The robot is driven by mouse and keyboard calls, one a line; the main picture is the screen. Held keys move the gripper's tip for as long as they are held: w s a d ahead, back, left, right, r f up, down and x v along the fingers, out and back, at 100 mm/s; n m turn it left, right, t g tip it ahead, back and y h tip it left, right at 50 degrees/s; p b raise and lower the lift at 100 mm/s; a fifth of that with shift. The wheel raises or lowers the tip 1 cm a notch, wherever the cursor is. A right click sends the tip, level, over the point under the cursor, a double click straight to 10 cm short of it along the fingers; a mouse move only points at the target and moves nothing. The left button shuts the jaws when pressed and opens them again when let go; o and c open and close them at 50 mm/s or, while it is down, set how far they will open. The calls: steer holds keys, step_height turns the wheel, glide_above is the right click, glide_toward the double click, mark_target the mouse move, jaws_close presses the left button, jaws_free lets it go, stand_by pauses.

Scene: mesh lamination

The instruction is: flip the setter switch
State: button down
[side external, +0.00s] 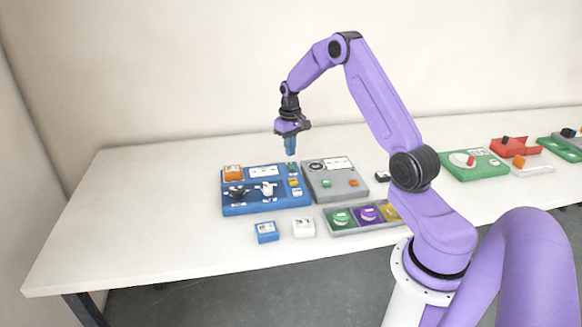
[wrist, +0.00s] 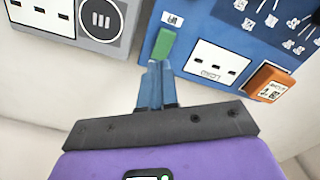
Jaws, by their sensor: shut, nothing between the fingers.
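My gripper (side external: 291,152) is shut and empty, with blue fingers pointing down above the far edge of the blue panel (side external: 265,208). In the wrist view, my gripper's fingertips (wrist: 156,66) appear just beside a small green block (wrist: 165,44) on the edge of the blue panel (wrist: 216,25). The green block also shows in the side external view (side external: 292,168). An orange block (wrist: 267,82) sits at the panel's far corner, beside a white plate with slots (wrist: 213,64). No readable label marks the setter switch, so I cannot tell which part it is.
A grey panel (side external: 334,185) with a round dial stands right of the blue panel. In front are a tray with coloured compartments (side external: 340,229), a blue block (side external: 266,231) and a white block (side external: 304,228). The table's left side is clear.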

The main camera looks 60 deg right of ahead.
mark_target(290, 165)
steer(key=shift+r, duration=1.65)
steer(key=s+a+r+n, duration=0.3)
steer(key=s+a, duration=0.1)
steer(key=a, duration=0.5)
steer(key=s+a+r+n, duration=0.2)
steer(key=s+a, duration=0.1)
steer(key=a, duration=0.6)
steer(key=s+a+r+n, duration=0.3)
steer(key=s+a, duration=0.1)
steer(key=a, duration=0.5)
steer(key=s+a+n, duration=0.2)
steer(key=s+n, duration=0.1)
steer(key=s, duration=0.8)
steer(key=s+a+n, duration=0.3)
steer(key=s+n, duration=0.1)
steer(key=s, duration=0.8)
steer(key=shift+r+n, duration=0.15)
steer(key=shift+n, duration=0.15)
steer(key=shift+a, duration=0.1)
